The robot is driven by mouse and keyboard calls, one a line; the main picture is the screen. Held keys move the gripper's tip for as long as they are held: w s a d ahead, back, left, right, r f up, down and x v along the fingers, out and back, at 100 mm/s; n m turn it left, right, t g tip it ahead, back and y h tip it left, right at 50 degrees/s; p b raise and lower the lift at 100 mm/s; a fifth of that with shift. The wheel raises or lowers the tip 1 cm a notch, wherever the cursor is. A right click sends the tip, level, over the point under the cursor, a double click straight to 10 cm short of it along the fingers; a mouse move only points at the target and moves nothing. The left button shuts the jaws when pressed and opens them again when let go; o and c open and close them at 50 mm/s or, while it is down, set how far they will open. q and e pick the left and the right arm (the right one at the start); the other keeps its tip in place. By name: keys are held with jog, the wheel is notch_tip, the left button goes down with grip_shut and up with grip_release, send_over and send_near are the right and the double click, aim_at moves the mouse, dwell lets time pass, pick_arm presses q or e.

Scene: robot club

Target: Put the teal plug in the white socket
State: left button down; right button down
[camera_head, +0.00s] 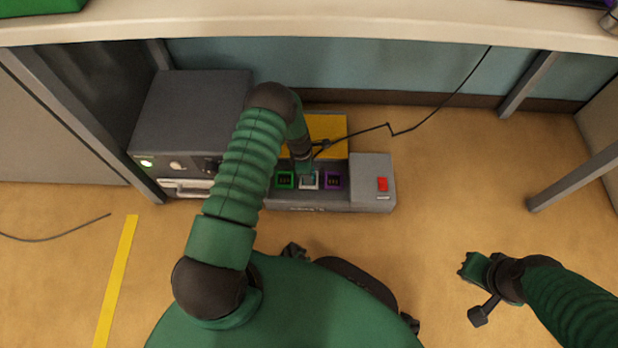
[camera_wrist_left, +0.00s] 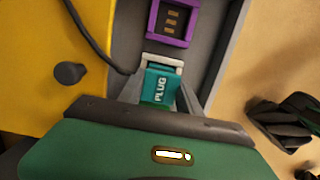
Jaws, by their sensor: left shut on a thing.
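The teal plug (camera_wrist_left: 160,85), marked PLUG, sits between the fingers of my left gripper (camera_wrist_left: 160,100), which is shut on it. The plug's front end overlaps the white socket (camera_wrist_left: 165,62); I cannot tell how deep it sits. In the head view my left gripper (camera_head: 304,165) is directly over the white socket (camera_head: 309,187), between a green socket (camera_head: 285,180) and a purple socket (camera_head: 333,180) on a grey strip. The plug is mostly hidden there. My right gripper (camera_head: 472,290) is open and empty, low over the floor at the right.
A black cable (camera_head: 440,103) runs from near the plug up to the table edge (camera_head: 400,34). A grey box (camera_head: 190,110) stands left of the strip. The strip has a red switch (camera_head: 382,184). A yellow panel (camera_head: 328,128) lies behind. Floor to the right is clear.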

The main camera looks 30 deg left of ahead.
pick_arm(q)
jog(key=shift+r, duration=0.15)
jog(key=c, duration=0.8)
grip_release()
jog(key=r+p, duration=0.4)
jog(key=r, duration=0.1)
jog(key=a+r+p, duration=0.1)
jog(key=r, duration=0.1)
jog(key=shift+s+r+p, duration=0.3)
jog(key=shift+p, duration=0.1)
jog(key=shift+f, duration=0.1)
